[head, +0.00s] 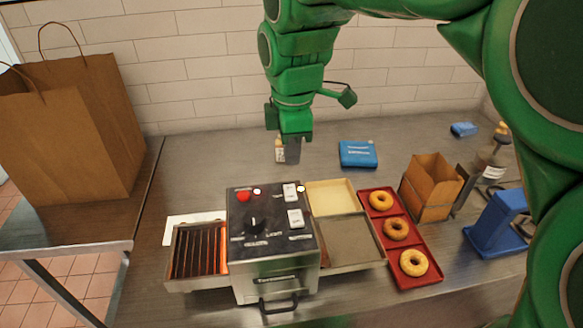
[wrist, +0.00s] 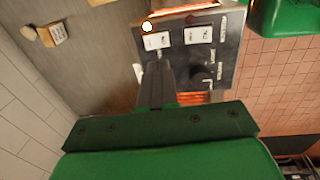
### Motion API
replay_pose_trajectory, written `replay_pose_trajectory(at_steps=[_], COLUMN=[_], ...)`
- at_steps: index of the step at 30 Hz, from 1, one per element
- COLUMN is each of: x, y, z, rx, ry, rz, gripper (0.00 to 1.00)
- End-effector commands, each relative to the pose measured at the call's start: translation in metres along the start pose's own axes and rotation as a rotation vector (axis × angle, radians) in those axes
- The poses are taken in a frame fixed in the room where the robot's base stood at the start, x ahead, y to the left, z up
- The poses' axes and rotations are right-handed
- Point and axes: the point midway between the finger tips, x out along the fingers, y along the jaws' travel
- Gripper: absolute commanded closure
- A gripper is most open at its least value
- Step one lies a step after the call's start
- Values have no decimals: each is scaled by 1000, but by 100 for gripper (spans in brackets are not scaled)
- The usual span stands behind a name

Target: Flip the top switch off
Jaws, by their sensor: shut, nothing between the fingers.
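The toaster machine (head: 272,262) stands on the counter with a dark control panel on top. Its top switch (head: 290,193) is a white rocker at the panel's far edge, beside a lit yellowish lamp (head: 301,188). A second white switch (head: 295,219) sits nearer the front. My gripper (head: 292,160) is shut and empty, pointing down just behind and above the panel's far edge. In the wrist view, my gripper's fingertips (wrist: 158,64) appear close to the top switch (wrist: 157,40); whether they touch it is unclear. The lamp (wrist: 147,27) glows there too.
A red button (head: 243,196) and black knob (head: 254,226) share the panel. Glowing heater bars (head: 198,250) lie left. A red tray (head: 412,282) of donuts is right.

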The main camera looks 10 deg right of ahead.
Motion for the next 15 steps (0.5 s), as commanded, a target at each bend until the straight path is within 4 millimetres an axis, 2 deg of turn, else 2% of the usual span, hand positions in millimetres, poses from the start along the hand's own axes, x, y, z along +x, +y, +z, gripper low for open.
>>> replay_pose_trajectory(at_steps=[7, 15], x=[-35, -48], y=[0, -2], z=[-1, 0], rx=[-1, -1], ry=[2, 0], rz=[4, -2], gripper=[100, 100])
